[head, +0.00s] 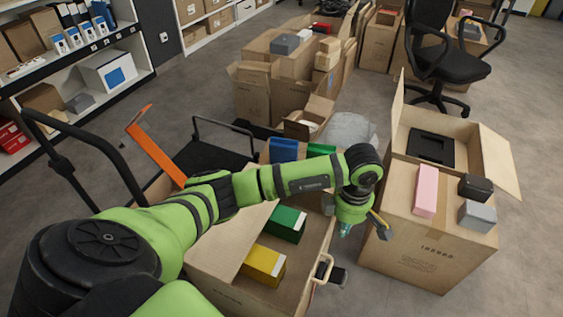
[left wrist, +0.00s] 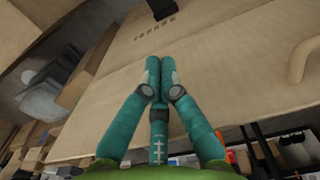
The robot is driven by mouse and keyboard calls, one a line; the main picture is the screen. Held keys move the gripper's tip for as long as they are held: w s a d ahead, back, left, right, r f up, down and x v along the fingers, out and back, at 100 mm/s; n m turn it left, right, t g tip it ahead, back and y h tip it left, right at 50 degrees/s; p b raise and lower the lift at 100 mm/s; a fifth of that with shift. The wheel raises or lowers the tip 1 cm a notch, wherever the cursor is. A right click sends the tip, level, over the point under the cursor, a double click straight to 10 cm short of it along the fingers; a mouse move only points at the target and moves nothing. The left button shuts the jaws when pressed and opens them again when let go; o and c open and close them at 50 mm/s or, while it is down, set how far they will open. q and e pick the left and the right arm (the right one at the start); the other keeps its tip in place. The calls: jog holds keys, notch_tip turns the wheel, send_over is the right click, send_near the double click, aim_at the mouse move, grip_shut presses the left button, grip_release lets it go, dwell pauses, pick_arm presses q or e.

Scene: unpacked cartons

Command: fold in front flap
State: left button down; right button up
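A brown open carton (head: 310,255) stands in front of me, with a wide flap (head: 232,242) slanting at its left side. It holds a green box (head: 287,223), a yellow box (head: 263,264) and blue and green boxes farther back. My left arm crosses above it. My left gripper (head: 344,230) points down near the carton's right edge. In the left wrist view, its teal fingers (left wrist: 160,75) are together with nothing seen between them, over a printed cardboard panel (left wrist: 200,65). I cannot tell whether they touch it. My right gripper is out of view.
A second carton (head: 425,245) stands at right with flaps spread and a pink box (head: 426,190), a black box (head: 475,187) and a grey box (head: 478,216) on top. A tan loop handle (head: 322,268) is by the near carton. More cartons (head: 270,92) stand behind.

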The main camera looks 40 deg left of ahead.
pick_arm(q)
jog(key=s+a+p, duration=0.1)
jog(key=s+a, duration=0.1)
jog(key=a, duration=0.5)
jog(key=s+a+f+b, duration=0.2)
jog(key=a+f+b, duration=0.6)
jog(key=a+f, duration=0.1)
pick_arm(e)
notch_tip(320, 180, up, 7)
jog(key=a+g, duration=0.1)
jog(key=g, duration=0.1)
pick_arm(q)
notch_tip(320, 180, up, 11)
jog(key=p, duration=0.8)
jog(key=shift+d+r, duration=0.2)
jog(key=shift+d, duration=0.05)
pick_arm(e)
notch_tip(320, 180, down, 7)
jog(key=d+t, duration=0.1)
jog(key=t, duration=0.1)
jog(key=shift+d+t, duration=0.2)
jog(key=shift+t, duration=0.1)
pick_arm(q)
jog(key=shift+f, duration=0.1)
